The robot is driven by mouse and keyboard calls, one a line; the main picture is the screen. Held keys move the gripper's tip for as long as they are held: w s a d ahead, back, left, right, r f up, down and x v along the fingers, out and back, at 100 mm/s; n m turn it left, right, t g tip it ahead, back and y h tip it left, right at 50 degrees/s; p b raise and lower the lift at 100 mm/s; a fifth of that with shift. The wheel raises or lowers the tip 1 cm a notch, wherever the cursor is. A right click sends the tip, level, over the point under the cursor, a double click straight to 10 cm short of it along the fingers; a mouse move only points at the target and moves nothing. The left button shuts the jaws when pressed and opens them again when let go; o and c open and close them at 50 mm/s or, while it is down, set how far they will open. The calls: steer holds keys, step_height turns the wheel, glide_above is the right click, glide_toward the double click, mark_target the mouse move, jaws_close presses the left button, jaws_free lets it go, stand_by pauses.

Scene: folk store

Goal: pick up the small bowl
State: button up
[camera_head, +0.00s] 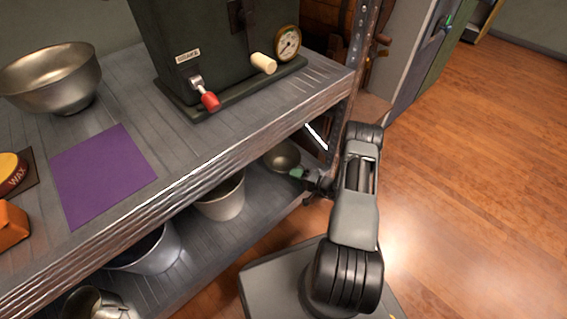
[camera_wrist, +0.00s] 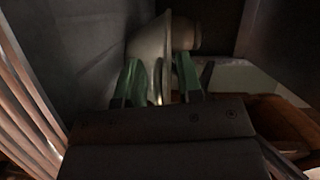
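The small bowl (camera_head: 281,157) is a dull metal bowl on the lower shelf, near its far right end, under the upper shelf board. My gripper (camera_head: 302,175) reaches in from the right, with a green fingertip close beside the bowl. In the wrist view, a pale bowl (camera_wrist: 147,44) is tipped sideways in the picture, with its rim between the two green fingers of my gripper (camera_wrist: 158,80). The fingers stand apart, with gaps showing beside the rim. The lower part of the rim is hidden behind the gripper body.
The upper shelf (camera_head: 215,150) overhangs the bowl, and a metal post (camera_head: 352,75) stands close to my arm. A larger pot (camera_head: 221,200) is left of the bowl on the lower shelf. Wooden floor (camera_head: 470,190) is clear at the right.

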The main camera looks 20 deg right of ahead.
jaws_close()
